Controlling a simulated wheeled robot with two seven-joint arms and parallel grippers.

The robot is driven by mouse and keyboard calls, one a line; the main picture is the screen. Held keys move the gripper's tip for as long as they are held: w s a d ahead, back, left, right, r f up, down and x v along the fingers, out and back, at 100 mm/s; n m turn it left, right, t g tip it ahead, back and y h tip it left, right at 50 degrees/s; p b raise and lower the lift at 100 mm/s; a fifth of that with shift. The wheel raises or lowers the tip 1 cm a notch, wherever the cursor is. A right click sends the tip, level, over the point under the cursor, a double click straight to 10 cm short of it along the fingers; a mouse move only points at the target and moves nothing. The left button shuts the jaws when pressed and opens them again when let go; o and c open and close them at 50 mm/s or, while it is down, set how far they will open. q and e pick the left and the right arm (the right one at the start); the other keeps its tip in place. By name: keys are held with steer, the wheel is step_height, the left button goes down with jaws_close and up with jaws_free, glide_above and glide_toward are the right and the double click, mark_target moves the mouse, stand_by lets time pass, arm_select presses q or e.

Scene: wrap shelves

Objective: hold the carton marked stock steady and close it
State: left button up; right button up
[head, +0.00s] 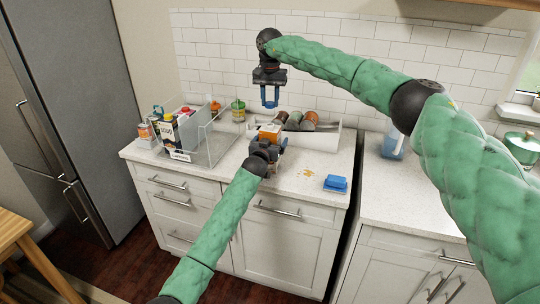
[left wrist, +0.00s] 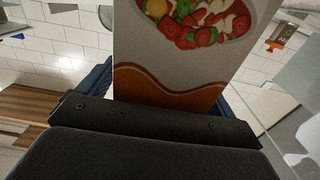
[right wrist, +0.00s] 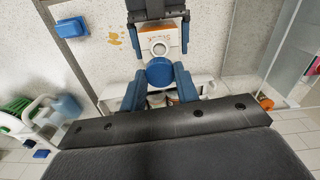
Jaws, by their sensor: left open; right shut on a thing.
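The stock carton (head: 269,133) stands upright on the counter, white and orange. In the left wrist view its front (left wrist: 180,60) shows a vegetable picture. My left gripper (head: 270,144) is open, with a blue finger on either side of the carton; contact cannot be told. My right gripper (head: 270,103) is above the carton, pointing down. In the right wrist view it is shut on a round blue cap (right wrist: 160,73). Beyond the cap, the carton's top (right wrist: 168,36) shows a white ring-shaped spout (right wrist: 160,48), uncovered. The cap is apart from the spout.
A clear-walled bin (head: 215,146) with cartons and cans stands to the left. A white tray (head: 325,143) with several cans is behind. A blue sponge (head: 336,183) and crumbs (head: 309,172) lie at right. The counter's front is mostly clear; a dark gap separates the right counter.

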arm_select(q)
steer(key=shift+w+d, duration=0.1)
steer(key=shift+w, duration=0.15)
steer(key=c, duration=1.5)
arm_select(e)
glide_above(270, 125)
steer(key=shift+w+f, duration=0.15)
steer(key=shift+f, duration=2.3)
steer(key=shift+f, duration=0.9)
steer(key=shift+f, duration=0.55)
